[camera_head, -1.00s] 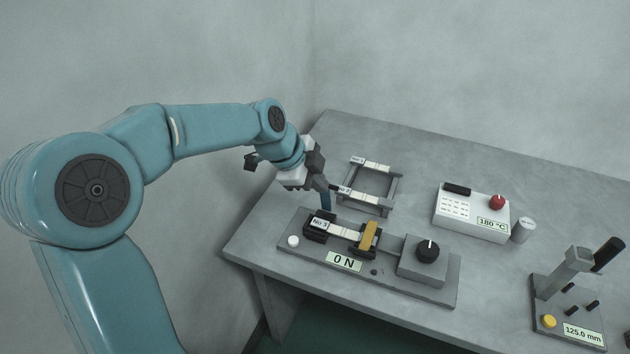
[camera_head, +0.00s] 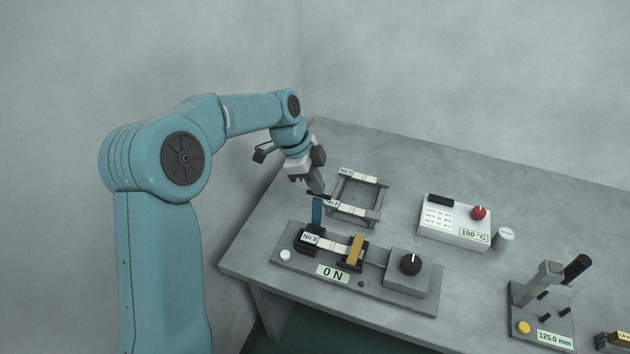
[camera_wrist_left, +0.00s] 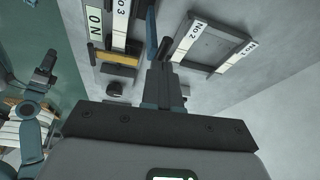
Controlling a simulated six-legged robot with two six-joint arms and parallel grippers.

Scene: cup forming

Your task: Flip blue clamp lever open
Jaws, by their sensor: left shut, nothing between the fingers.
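The blue clamp lever (camera_head: 317,211) stands upright at the left clamp of the tester, beside the No 3 label. It also shows in the left wrist view (camera_wrist_left: 151,35), just beyond my fingers. My left gripper (camera_head: 318,190) is shut and empty, with its fingertips close to the lever's top. In the left wrist view its fingers (camera_wrist_left: 160,72) are together. I cannot tell whether they touch the lever. A white strip (camera_head: 330,244) runs from the left clamp to the clamp with the yellow lever (camera_head: 356,250). My right gripper is not in the head view.
The tester base (camera_head: 385,291) has a black knob (camera_head: 410,264) and a 0 N display (camera_head: 333,274). A rack (camera_head: 372,186) with labelled strips stands behind the lever. A heater box (camera_head: 455,220) and a gauge stand (camera_head: 528,318) are farther right.

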